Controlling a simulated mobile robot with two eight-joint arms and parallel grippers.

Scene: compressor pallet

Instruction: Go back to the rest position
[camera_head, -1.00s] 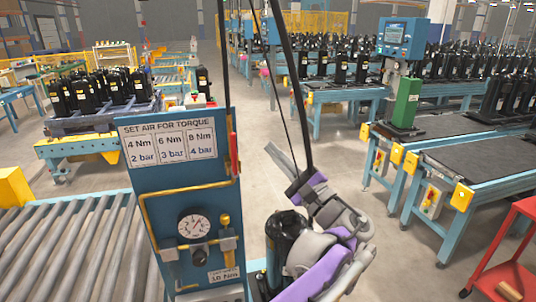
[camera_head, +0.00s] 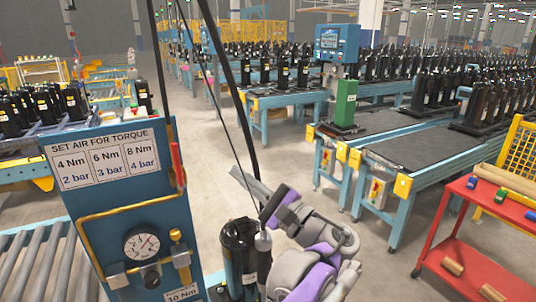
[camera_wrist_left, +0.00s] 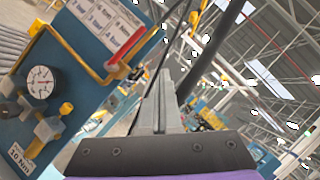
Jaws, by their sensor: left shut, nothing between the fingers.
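My left gripper (camera_head: 212,172) is in the lower middle of the head view, with its grey fingers pointing up and to the left and its purple-and-grey wrist behind them. The fingers are together and hold nothing. They also show shut in the left wrist view (camera_wrist_left: 160,85). The gripper is in the air to the right of the blue torque panel (camera_head: 130,205), apart from it. A black compressor (camera_head: 238,255) stands below the fingers. A slim grey tool (camera_head: 262,243) appears to hang beside it, partly hidden. My right gripper is not in view.
Black cables hang from above close to my left gripper. The panel has a pressure gauge (camera_head: 141,244), also in the left wrist view (camera_wrist_left: 41,82). A red cart (camera_head: 490,205) stands at the right and roller conveyors (camera_head: 35,265) lie at the left. Open floor lies beyond the gripper.

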